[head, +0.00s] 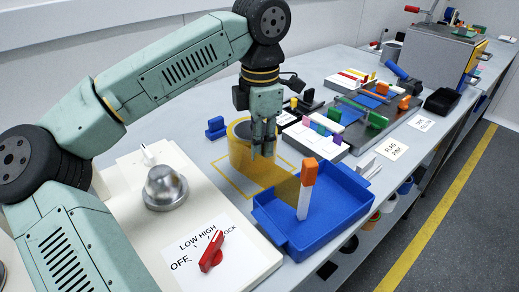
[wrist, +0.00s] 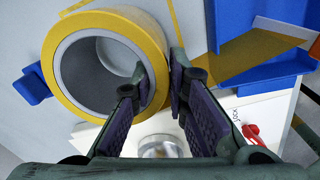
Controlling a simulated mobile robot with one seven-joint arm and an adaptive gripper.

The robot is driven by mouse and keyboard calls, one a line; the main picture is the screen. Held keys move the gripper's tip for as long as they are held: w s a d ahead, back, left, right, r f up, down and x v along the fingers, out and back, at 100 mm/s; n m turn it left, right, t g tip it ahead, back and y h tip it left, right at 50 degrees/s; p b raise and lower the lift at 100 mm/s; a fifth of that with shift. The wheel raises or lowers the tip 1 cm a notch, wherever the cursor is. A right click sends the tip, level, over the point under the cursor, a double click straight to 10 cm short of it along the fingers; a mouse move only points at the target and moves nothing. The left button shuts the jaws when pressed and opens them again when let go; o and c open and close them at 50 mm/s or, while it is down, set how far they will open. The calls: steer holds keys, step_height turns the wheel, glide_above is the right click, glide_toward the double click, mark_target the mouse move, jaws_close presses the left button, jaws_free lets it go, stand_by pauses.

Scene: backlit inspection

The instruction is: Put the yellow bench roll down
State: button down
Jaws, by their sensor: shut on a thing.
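The yellow bench roll (head: 239,152) is a wide yellow ring with a grey core, upright on its axis. In the wrist view the roll (wrist: 72,33) fills the upper left. My gripper (head: 264,152) is shut on the roll's wall at its right side. In the wrist view my gripper (wrist: 162,80) has one finger inside the core and the other outside. An amber strip (head: 282,192) runs from near the roll to the blue tray. The roll is over or in a yellow outlined square (head: 228,184) on the bench; I cannot tell whether it touches.
The blue tray (head: 347,222) holds an orange-topped white piece (head: 306,188). A small blue block (head: 215,127) is left of the roll. A silver dome (head: 164,188) and red knob (head: 211,252) are on the pale panel in front. Fixtures crowd the bench at right.

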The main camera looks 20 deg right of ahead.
steer(key=shift+f, duration=1.2)
steer(key=shift+f, duration=0.2)
steer(key=c, duration=1.6)
jaws_free()
steer(key=shift+o, duration=0.2)
steer(key=shift+r, duration=0.1)
step_height(320, 180, up, 12)
steer(key=shift+s+r+b, duration=0.1)
steer(key=shift+s+b, duration=0.05)
steer(key=shift+b, duration=0.15)
